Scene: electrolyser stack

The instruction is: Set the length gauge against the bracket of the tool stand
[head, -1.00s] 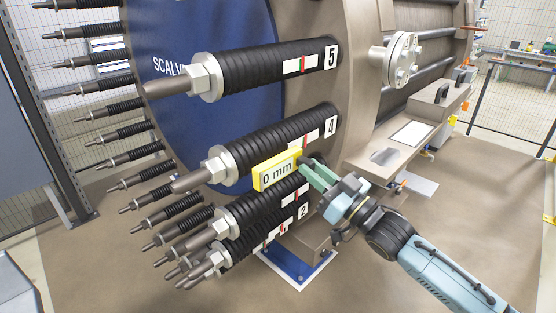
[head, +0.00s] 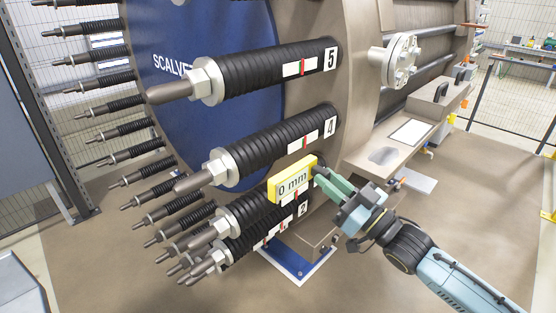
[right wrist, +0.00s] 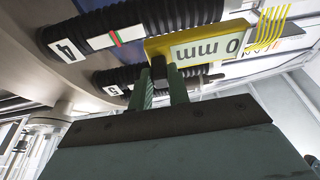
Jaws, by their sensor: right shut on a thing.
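The length gauge (head: 292,184) is a yellow block with a white face reading "0 mm". In the head view it hangs in front of the black spring-covered rods between the labels 4 and 2. My right gripper (head: 328,180) is shut on the gauge's dark stem at its right end. In the right wrist view the gauge (right wrist: 200,43) shows above my green fingers (right wrist: 162,88), its lettering upside down. A beige stand-like ledge (head: 362,160) is on the right; I cannot make out its bracket for sure. My left gripper is not in view.
Large rods with nuts, among them rod 5 (head: 265,67) and rod 4 (head: 275,143), stick out left from the round end plate. A flanged pipe (head: 400,62) juts out above the ledge.

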